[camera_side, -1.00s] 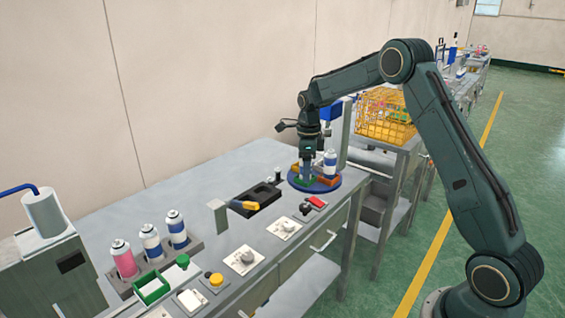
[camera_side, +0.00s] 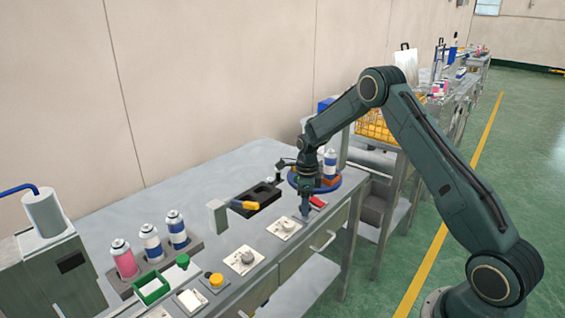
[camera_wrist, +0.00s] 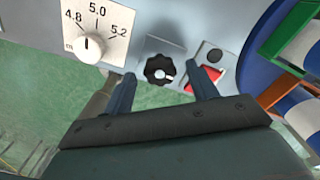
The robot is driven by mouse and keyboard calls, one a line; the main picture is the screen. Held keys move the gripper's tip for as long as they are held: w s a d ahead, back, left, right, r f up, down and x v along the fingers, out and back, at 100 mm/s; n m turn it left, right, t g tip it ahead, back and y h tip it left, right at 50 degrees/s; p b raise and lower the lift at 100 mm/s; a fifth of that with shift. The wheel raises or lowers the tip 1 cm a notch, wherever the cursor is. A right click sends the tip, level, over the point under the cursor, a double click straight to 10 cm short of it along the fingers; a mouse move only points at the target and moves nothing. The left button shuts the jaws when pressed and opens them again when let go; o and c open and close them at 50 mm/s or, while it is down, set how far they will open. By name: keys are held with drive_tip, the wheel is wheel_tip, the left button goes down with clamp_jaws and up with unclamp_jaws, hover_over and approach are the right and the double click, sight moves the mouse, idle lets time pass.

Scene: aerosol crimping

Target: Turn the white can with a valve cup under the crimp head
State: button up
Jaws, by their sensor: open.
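A blue round turntable (camera_side: 335,185) stands at the far end of the bench, with cans in coloured nests. One white and blue can (camera_side: 330,165) shows upright on it; my arm hides part of the turntable. In the wrist view, the turntable's blue rim (camera_wrist: 262,68) is at the right, with striped cans cut off by the edge. I cannot make out a valve cup or the crimp head. My gripper (camera_side: 304,214) is open and low over the panel. In the wrist view, a black knob (camera_wrist: 160,69) lies between its fingertips (camera_wrist: 162,78); contact is unclear.
A red switch (camera_wrist: 200,78) sits right beside the knob. A dial plate (camera_wrist: 96,27) marked 4.8 to 5.2 is to the left. A black tray (camera_side: 262,195) and several cans in a rack (camera_side: 195,243) stand along the bench. The bench's back is clear.

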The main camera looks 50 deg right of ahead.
drive_tip(key=shift+f, duration=0.15)
drive_tip(key=c, duration=1)
